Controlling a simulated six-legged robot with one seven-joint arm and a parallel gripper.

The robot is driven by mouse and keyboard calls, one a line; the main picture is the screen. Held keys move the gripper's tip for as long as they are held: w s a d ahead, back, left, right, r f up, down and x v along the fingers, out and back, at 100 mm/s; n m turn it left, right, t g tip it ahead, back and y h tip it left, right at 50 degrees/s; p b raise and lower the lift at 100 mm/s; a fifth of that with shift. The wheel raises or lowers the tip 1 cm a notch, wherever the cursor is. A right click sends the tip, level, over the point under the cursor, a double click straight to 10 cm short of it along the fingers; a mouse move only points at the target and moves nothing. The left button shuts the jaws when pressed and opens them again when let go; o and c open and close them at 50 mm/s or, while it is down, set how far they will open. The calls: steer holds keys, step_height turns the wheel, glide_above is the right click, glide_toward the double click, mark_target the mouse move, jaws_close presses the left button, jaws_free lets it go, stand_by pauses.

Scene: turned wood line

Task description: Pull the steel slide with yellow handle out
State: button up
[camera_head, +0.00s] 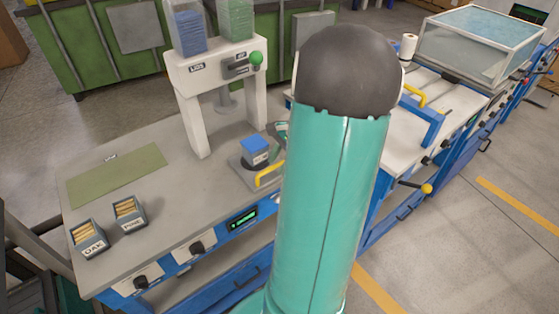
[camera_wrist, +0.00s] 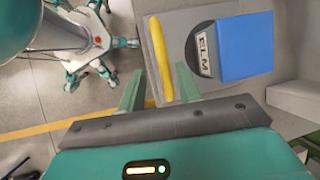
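The yellow handle (camera_head: 268,174) sits at the front edge of the steel slide (camera_head: 239,168), which lies on the bench below the white press frame. A blue block (camera_head: 254,146) with a label stands on the slide. In the wrist view the handle (camera_wrist: 159,58) runs between the two green fingers of my gripper (camera_wrist: 160,72), with a gap on each side. The fingers are apart and hold nothing. The block reads ELM in the wrist view (camera_wrist: 246,47). In the head view my arm hides most of the gripper.
Boxes marked OAK (camera_head: 88,238) and PINE (camera_head: 129,214) stand at the left by a green mat (camera_head: 117,173). A clear-topped case (camera_head: 478,45) stands at the right. The floor in front is open.

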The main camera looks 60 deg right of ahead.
steer(key=shift+d+r, duration=0.25)
steer(key=shift+r, duration=0.2)
steer(key=v, duration=1.2)
steer(key=shift+s+r, duration=0.15)
steer(key=shift+r, duration=0.2)
